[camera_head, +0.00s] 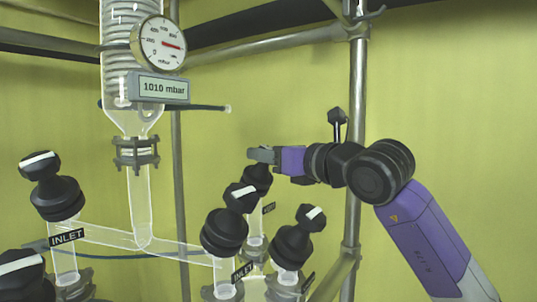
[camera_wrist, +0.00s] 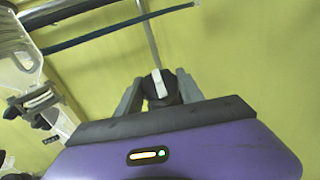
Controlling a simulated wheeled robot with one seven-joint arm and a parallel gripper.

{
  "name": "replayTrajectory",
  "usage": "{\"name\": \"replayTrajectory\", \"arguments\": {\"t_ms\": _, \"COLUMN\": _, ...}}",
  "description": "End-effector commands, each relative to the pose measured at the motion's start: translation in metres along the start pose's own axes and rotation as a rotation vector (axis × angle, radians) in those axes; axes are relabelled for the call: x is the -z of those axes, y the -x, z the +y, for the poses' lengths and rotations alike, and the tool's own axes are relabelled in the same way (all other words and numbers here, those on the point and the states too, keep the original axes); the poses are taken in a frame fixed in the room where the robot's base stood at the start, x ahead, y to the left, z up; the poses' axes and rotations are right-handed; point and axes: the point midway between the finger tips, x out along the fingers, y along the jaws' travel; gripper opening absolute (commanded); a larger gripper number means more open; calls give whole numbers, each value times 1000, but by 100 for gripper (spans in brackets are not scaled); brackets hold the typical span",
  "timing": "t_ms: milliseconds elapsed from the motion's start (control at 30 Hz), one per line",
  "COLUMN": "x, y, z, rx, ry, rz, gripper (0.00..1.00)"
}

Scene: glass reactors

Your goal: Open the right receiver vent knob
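My gripper (camera_head: 262,155) is at the top of a black knob (camera_head: 257,178) on a glass neck at the back of the cluster. In the wrist view the knob (camera_wrist: 158,86), with a white stripe on its top, sits between the two grey fingers of my gripper (camera_wrist: 159,84). The fingers stand apart, one on each side of it. Whether they touch it is hard to tell. The white stripe runs nearly upright in the wrist view, slightly tilted. In the head view the fingers hide the knob's top. The small label (camera_head: 268,208) below it is too small to read.
Other black knobs with white stripes stand close by: a front-middle one (camera_head: 225,228), a right one (camera_head: 293,245) and a left one marked INLET (camera_head: 52,190). A glass column with a pressure gauge (camera_head: 160,43) reading 1010 mbar rises at left. A metal post (camera_head: 357,120) stands behind my arm.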

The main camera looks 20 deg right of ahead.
Motion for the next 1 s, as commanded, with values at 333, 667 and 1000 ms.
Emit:
{"name": "replayTrajectory", "arguments": {"t_ms": 333, "x": 1, "y": 0, "z": -1, "rx": -21, "ry": 11, "rz": 1, "gripper": 4}}
{"name": "replayTrajectory", "arguments": {"t_ms": 667, "x": 1, "y": 0, "z": -3, "rx": -167, "ry": 94, "rz": 0, "gripper": 4}}
{"name": "replayTrajectory", "arguments": {"t_ms": 1000, "x": -1, "y": 0, "z": -3, "rx": -354, "ry": 202, "rz": -1, "gripper": 4}}
